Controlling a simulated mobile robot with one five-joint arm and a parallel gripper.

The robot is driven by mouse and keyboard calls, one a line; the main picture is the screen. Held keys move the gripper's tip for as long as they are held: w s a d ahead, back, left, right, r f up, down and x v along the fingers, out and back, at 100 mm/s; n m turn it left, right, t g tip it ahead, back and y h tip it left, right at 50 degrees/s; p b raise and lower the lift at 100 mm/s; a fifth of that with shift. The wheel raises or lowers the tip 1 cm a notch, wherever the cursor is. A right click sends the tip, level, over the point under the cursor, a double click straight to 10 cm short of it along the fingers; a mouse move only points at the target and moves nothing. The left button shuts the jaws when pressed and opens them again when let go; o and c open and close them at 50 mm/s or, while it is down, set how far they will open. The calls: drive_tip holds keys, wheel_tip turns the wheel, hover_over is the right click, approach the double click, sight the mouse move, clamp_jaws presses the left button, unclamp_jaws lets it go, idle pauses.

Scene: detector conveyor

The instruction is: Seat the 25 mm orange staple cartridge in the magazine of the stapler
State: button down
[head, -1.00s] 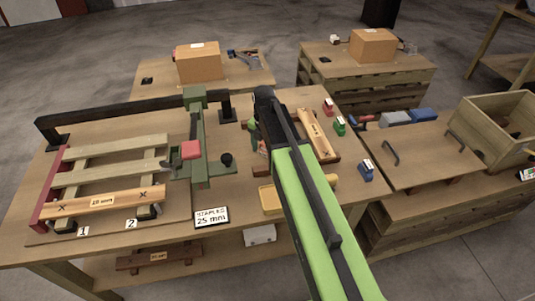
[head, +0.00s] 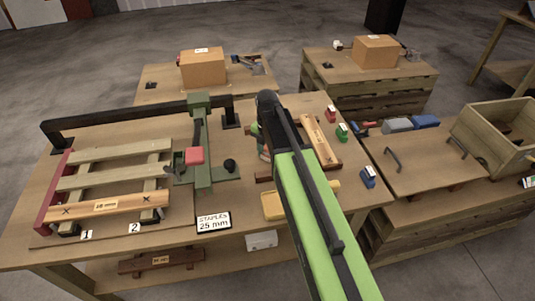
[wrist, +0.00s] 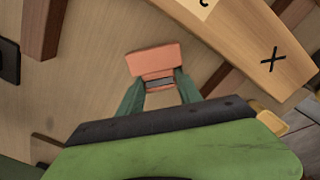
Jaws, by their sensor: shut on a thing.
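In the wrist view, my gripper (wrist: 159,84) has its two green fingers shut on the orange cartridge (wrist: 154,61), a small salmon-orange block held at the fingertips, with the wooden table behind it. In the head view, my arm hides most of the gripper and I cannot make out the cartridge clearly. The green stapler (head: 202,174) stands on the table to the left of my gripper, with a red block (head: 195,155) on it and a black knob at its right. The inside of its magazine cannot be made out.
A sign reading "STAPLES 25 mm" (head: 213,222) stands in front of the stapler. A slatted pallet (head: 110,182) lies at left. A marked wooden board (head: 320,138) and red (head: 331,114), green (head: 342,132) and blue (head: 368,177) blocks are at right. A yellow tray (head: 273,206) is near my arm.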

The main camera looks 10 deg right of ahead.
sight(267, 155)
wheel_tip(267, 155, up, 9)
drive_tip(key=p, duration=0.8)
drive_tip(key=shift+r+p, duration=0.15)
drive_tip(key=shift+p, duration=0.15)
